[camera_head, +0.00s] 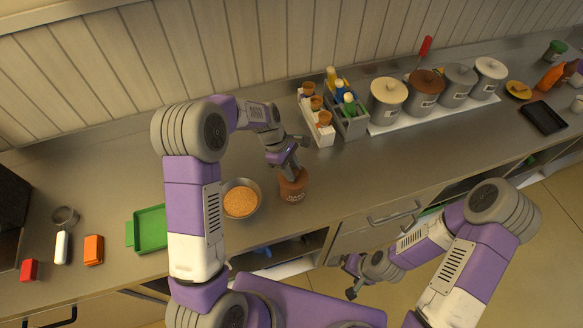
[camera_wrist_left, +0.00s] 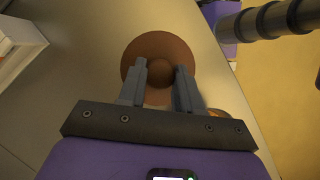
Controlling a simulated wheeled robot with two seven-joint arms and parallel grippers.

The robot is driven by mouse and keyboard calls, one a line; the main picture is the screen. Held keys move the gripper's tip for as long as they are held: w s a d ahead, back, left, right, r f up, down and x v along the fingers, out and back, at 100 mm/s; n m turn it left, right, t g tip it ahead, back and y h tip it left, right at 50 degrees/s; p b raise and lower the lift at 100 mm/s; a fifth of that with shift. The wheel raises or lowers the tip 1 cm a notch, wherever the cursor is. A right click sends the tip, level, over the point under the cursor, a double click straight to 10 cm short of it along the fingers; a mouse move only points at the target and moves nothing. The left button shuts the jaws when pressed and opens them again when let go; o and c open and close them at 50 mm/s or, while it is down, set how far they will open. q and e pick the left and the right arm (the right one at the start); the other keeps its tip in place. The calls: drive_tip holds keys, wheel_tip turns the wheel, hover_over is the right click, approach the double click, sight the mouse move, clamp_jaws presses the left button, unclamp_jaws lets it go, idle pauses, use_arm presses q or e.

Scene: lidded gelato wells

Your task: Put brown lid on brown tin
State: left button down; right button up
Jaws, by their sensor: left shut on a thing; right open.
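In the left wrist view, my left gripper (camera_wrist_left: 161,72) is shut on the knob of a round brown lid (camera_wrist_left: 158,48). The gripper hides much of the lid in the head view. My right gripper (camera_head: 351,277) is open and empty, low in front of the counter.
A green tray (camera_head: 150,229) lies left.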

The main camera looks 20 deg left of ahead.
use_arm(q)
drive_tip(key=shift+f+b, duration=0.4)
drive_tip(key=shift+f, duration=0.35)
drive_tip(key=c, duration=1.1)
unclamp_jaws()
drive_tip(key=shift+o, duration=0.2)
drive_tip(key=o, duration=0.5)
drive_tip(key=shift+o, duration=0.2)
drive_tip(key=shift+r, duration=0.1)
drive_tip(key=shift+p+v, duration=3.05)
drive_tip(key=shift+v, duration=0.9)
